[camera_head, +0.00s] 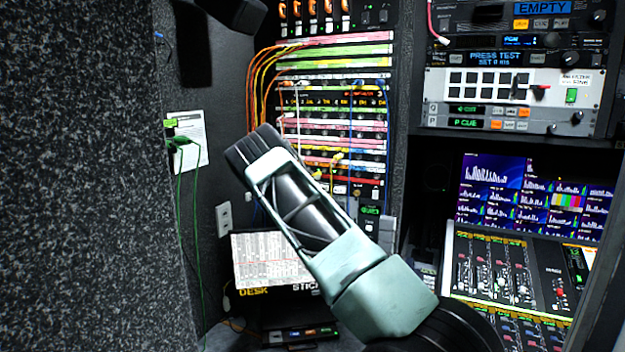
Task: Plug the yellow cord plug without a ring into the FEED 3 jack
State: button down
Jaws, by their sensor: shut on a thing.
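The patch bay (342,127) stands at the back, with rows of jacks and coloured label strips. The strip lettering is too small to read, so I cannot pick out the FEED 3 jack. A yellow plug (338,157) with a yellow cord hanging from it shows at the lower middle of the bay; I cannot tell whether it has a ring. My arm crosses the view from the lower right up to the bay's left side. Its fingertips are not visible, and whatever they hold is hidden.
Orange cords (262,75) loop down the bay's left side, and a blue cord (351,135) hangs at its right. A dark speckled wall (85,180) fills the left. A mixing console (515,280) and monitors stand at right. A printed sheet (270,258) lies below the bay.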

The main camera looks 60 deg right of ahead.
jog(key=shift+w+d, duration=0.25)
jog(key=shift+d, duration=0.75)
jog(key=shift+w+d, duration=0.2)
jog(key=shift+d, duration=0.8)
jog(key=c, duration=1.3)
grip_release()
jog(key=shift+s+a+f, duration=0.1)
jog(key=shift+a, duration=0.5)
jog(key=s+a+b, duration=0.3)
jog(key=a+b, duration=0.3)
jog(key=a, duration=1)
jog(key=shift+s+d, duration=0.1)
jog(key=shift+s, duration=0.05)
